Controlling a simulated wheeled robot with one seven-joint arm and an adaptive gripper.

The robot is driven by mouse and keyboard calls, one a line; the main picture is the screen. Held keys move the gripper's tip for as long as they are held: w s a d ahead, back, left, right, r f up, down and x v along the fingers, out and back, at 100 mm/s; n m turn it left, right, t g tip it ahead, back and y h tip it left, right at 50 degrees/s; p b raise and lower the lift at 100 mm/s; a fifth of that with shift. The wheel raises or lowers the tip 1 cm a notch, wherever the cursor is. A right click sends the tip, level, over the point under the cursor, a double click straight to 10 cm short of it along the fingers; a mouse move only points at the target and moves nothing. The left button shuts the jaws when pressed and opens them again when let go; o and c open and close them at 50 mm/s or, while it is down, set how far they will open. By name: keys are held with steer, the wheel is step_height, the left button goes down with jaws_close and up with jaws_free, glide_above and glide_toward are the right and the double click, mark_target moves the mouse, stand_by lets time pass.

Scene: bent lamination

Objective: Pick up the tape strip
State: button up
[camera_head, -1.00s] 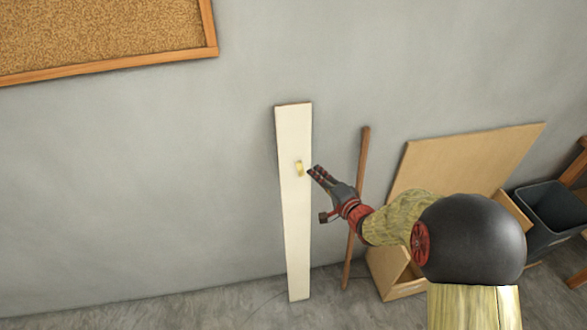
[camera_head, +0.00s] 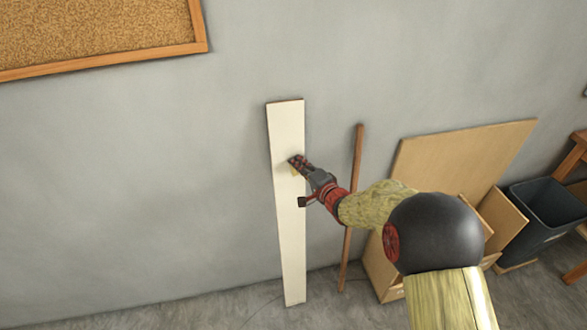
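The tape strip (camera_head: 293,171) is a small yellow piece on the upper half of a pale, narrow board (camera_head: 289,240) that leans upright against the wall. My gripper (camera_head: 293,160) is at the strip, with its fingertips over the strip's upper part. Only a little yellow shows below the fingers; the rest of the strip is hidden. The fingers are small and overlap the strip, so I cannot tell whether they are open or shut on it.
A thin brown stick (camera_head: 352,205) leans on the wall just right of the board. Farther right are a brown panel (camera_head: 455,170), cardboard boxes (camera_head: 500,222) and a dark bin (camera_head: 545,215). A framed corkboard (camera_head: 95,30) hangs upper left. The wall left of the board is clear.

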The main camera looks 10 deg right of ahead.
jaws_close()
steer(key=shift+r, duration=0.1)
step_height(320, 180, up, 4)
steer(key=shift+f+p, duration=0.1)
steer(key=shift+p, duration=1)
steer(key=s+d+r+p, duration=0.2)
steer(key=s+r+p, duration=0.1)
steer(key=s, duration=0.4)
steer(key=s+d+r+p, duration=0.2)
steer(key=s+r+p, duration=0.1)
steer(key=s+r, duration=0.3)
steer(key=shift+s+r, duration=0.15)
steer(key=shift+s, duration=0.8)
steer(key=shift+s+d+p, duration=0.1)
steer(key=shift+s+p, duration=0.25)
steer(key=shift+s+r, duration=0.1)
steer(key=shift+s, duration=0.25)
